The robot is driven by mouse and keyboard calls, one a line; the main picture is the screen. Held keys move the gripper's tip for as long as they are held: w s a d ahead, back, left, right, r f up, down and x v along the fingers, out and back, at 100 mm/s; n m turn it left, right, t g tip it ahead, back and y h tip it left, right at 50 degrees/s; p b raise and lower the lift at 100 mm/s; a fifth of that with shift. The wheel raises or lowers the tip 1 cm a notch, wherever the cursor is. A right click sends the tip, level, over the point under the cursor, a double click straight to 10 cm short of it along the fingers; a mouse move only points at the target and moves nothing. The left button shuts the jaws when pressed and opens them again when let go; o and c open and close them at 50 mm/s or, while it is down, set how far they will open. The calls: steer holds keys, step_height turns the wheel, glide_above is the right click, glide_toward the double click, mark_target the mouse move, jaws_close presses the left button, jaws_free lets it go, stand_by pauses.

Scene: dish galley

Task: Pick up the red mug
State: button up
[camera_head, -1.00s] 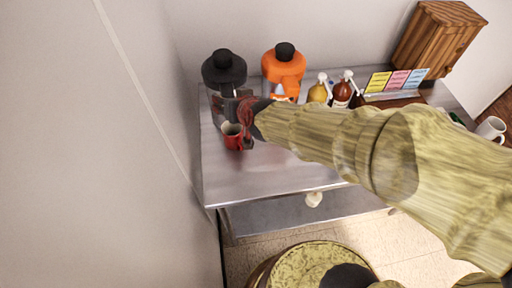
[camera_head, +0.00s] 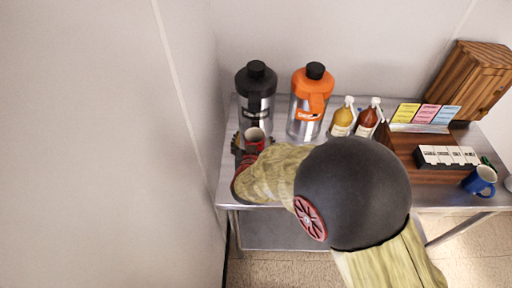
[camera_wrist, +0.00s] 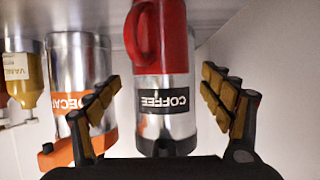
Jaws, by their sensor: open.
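The red mug (camera_head: 254,134) is upright on the steel table near its left end, in front of the black-lidded dispenser. My gripper (camera_head: 252,144) is open at the mug, with a dark finger on either side of it in the head view. My arm hides the mug's lower part in the head view.
The coffee dispenser (camera_head: 256,88) stands close behind the mug; the orange-lidded decaf dispenser (camera_head: 310,100) is right of it. Two syrup bottles (camera_head: 343,116), a card holder (camera_head: 424,118), a wooden cabinet (camera_head: 470,78) and a blue mug (camera_head: 479,181) stand further right. A wall is at the left.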

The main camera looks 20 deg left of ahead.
mark_target(255, 131)
steer(key=x, duration=0.3)
steer(key=shift+w+a+f+b, duration=0.1)
steer(key=shift+w+f+b, duration=0.05)
steer(key=shift+f+b, duration=0.15)
steer(key=shift+c, duration=1.1)
jaws_close()
steer(key=shift+r, duration=0.25)
steer(key=s+d+r+p, duration=0.5)
steer(key=s+d+r, duration=0.1)
steer(key=s+r, duration=0.6)
steer(key=shift+d+r, duration=0.2)
steer(key=shift+r, duration=0.1)
stand_by(0.6)
